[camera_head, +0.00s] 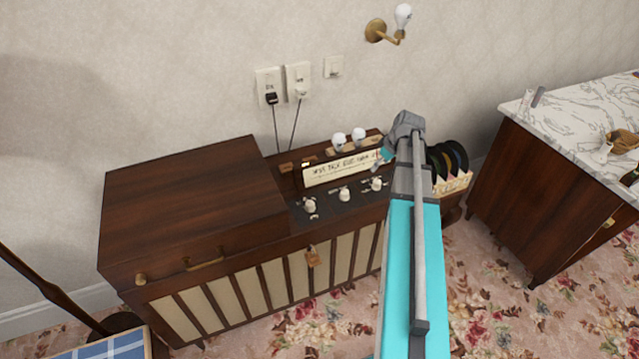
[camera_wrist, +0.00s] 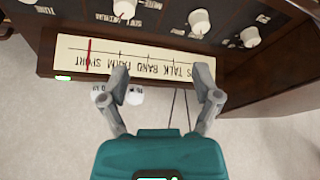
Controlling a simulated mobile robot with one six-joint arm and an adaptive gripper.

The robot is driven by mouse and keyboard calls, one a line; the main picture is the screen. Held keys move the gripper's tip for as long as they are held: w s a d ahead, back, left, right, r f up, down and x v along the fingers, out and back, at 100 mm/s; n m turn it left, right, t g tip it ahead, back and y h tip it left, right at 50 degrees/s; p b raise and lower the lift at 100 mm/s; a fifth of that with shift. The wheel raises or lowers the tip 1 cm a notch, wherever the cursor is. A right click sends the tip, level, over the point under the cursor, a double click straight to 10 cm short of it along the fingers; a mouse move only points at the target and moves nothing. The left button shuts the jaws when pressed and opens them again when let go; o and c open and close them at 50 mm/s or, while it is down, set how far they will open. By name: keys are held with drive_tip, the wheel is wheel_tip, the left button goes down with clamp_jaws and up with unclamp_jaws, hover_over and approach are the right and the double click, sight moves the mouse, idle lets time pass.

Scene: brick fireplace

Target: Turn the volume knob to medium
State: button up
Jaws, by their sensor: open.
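A wooden radio cabinet (camera_head: 190,205) has a dark control panel with three pale knobs: left (camera_head: 310,205), middle (camera_head: 344,194) and right (camera_head: 376,184). Small marks surround the knobs, and I cannot tell for sure which one is volume. In the wrist view the panel appears upside down, with one pale knob (camera_wrist: 124,8) cut by the top edge and another pale knob (camera_wrist: 200,22) to its right. The lit tuning dial (camera_wrist: 120,60) has a red needle. My gripper (camera_wrist: 162,80) is open and empty, its fingertips over the dial's edge, apart from the knobs.
Two white bulbs (camera_head: 348,139) stand behind the dial. Records in a rack (camera_head: 452,182) are right of the cabinet, partly behind my arm. A marble-topped counter (camera_head: 590,110) stands farther right. Plugs and cords (camera_head: 272,100) hang from the wall.

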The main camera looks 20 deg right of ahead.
drive_tip(key=s+a+r+m+g+p, duration=0.1)
drive_tip(key=s+a, duration=0.1)
drive_tip(key=a, duration=0.9)
drive_tip(key=s+a+r+m+g+p, duration=0.1)
drive_tip(key=a+p, duration=0.1)
drive_tip(key=a, duration=0.9)
drive_tip(key=shift+s+a+r+g+h, duration=0.3)
drive_tip(key=shift+s+a+r, duration=0.05)
drive_tip(key=shift+a+r, duration=0.05)
drive_tip(key=s+a+r+m+p, duration=0.1)
drive_tip(key=s+a, duration=0.2)
drive_tip(key=a, duration=0.2)
drive_tip(key=s+a+r+m+g+h+p, duration=0.1)
drive_tip(key=s+a+p, duration=0.1)
drive_tip(key=a, duration=0.4)
drive_tip(key=shift+s+a+r, duration=0.15)
drive_tip(key=shift+s+a, duration=0.1)
drive_tip(key=shift+s, duration=0.55)
